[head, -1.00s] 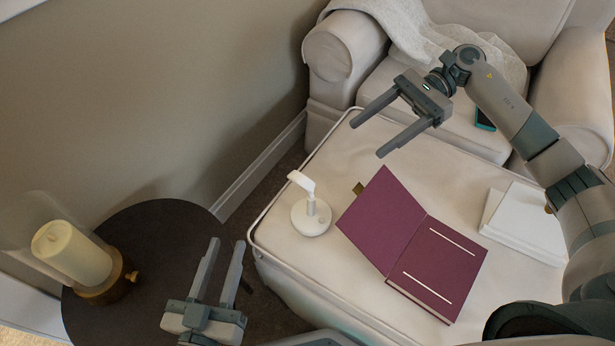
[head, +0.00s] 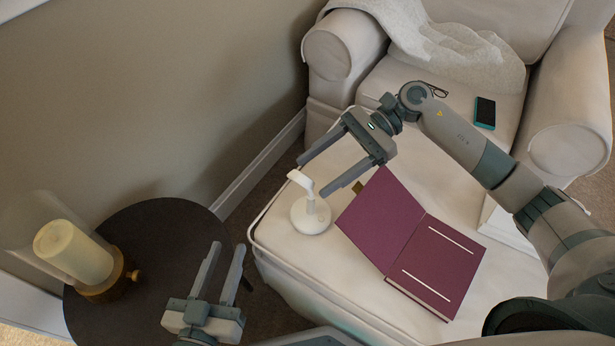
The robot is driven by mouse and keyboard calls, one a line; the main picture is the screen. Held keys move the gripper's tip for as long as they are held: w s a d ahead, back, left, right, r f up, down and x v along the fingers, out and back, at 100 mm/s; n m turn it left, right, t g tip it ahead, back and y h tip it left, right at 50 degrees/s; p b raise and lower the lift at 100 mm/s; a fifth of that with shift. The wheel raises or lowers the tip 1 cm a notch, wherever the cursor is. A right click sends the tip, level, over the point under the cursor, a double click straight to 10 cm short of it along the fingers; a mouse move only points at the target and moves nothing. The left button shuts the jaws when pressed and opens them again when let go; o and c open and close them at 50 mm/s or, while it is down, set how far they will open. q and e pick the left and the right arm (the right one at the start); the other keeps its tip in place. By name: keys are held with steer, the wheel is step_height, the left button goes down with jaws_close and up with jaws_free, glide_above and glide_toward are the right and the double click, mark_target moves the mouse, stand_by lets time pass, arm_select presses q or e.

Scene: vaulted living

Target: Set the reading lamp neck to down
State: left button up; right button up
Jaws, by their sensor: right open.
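The small white reading lamp (head: 311,214) stands on the cream ottoman (head: 292,257), near its left edge. Its round base sits flat, and its short neck rises to a head (head: 300,180) that points up and to the left. My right gripper (head: 312,176) is open and empty, with its two fingers reaching down-left over the lamp head in the picture. I cannot tell whether a finger touches the lamp. My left gripper (head: 226,260) is open and empty over the dark round side table (head: 165,225).
A candle lamp with a glass shade (head: 75,252) stands on the side table. A phone (head: 485,113) and glasses (head: 435,90) lie on the armchair (head: 570,100). White books (head: 505,226) are partly behind my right arm.

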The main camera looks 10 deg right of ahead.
mark_target(307, 180)
steer(key=shift+x, duration=1.85)
steer(key=c, duration=1.5)
